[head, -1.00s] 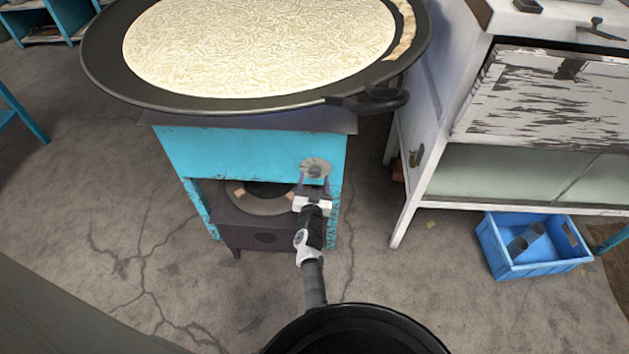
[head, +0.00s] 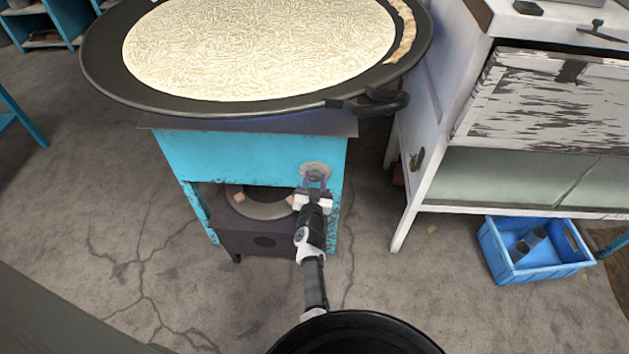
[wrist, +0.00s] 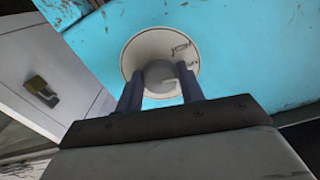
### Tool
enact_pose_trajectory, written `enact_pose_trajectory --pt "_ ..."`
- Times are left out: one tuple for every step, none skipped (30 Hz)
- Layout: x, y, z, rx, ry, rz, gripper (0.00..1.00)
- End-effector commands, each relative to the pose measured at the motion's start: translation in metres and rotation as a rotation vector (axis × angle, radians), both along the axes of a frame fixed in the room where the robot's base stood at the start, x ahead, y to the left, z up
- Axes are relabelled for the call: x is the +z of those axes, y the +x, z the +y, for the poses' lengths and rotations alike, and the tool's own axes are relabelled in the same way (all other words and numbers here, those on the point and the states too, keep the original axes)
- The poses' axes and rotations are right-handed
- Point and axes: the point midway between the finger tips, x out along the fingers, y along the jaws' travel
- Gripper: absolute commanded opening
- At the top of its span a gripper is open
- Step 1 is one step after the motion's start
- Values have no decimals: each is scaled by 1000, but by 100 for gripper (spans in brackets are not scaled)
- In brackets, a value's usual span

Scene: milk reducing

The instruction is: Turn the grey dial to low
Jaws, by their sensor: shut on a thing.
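The grey dial (wrist: 160,73) sits on a round pale plate (wrist: 140,47) on the turquoise front panel of the stove. Small dark marks, too blurred to read, are on the plate's right side in the wrist view. My gripper (wrist: 160,90) has one dark finger on each side of the dial and is shut on it. A light tab on the dial shows between the fingers, at its lower right. In the head view my gripper (head: 314,181) reaches the round plate (head: 316,167) at the panel's right side, and the dial is largely hidden behind the fingers.
A wide black pan (head: 230,105) of pale, milky contents overhangs the stove (head: 235,155) above my gripper. A white cabinet (head: 408,205) stands close on the right. A blue crate (head: 535,268) lies on the floor further right. The floor left of the stove is clear.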

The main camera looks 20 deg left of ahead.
Motion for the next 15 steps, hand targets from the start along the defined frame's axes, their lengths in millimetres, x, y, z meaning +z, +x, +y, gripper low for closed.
enact_pose_trajectory --pt "0 0 0 0 8 2 15" --pt "0 0 0 0 13 4 15" --pt "0 0 0 0 24 7 15" --pt "0 0 0 -1 35 10 15" --pt "0 0 0 0 47 14 15" --pt "0 0 0 0 65 19 15" --pt "0 0 0 0 82 23 15" --pt "-1 0 0 0 98 28 15" --pt "-1 -1 0 0 124 37 15" --pt "-1 -1 0 0 145 43 15" --pt "-1 -1 0 0 165 48 15" --pt "-1 0 0 0 195 57 15" --pt "-1 0 0 -1 219 63 15" --pt "-1 0 0 -1 242 70 15" --pt "-1 0 0 -1 273 79 15"
